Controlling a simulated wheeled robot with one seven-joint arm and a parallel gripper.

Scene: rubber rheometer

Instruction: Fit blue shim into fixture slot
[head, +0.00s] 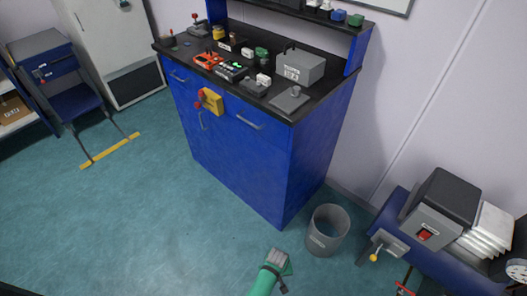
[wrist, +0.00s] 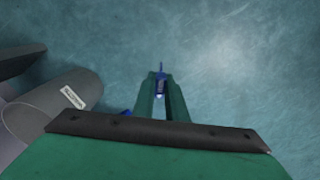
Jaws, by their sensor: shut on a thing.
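My gripper (head: 278,257) is green and hangs over the teal floor in front of the blue bench, low in the head view. In the wrist view its two green fingers (wrist: 161,98) are closed on a small blue piece, the blue shim (wrist: 160,84), which shows between the tips. The shim cannot be made out in the head view. Several small devices stand on the bench top, far from my gripper. I cannot tell which one is the fixture, and no slot can be made out.
A grey bin (head: 325,232) stands on the floor just right of my gripper; it also shows in the wrist view (wrist: 62,108). The blue bench (head: 240,165) has a dark top holding a grey box (head: 301,67). A blue table with a machine (head: 440,210) stands at right.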

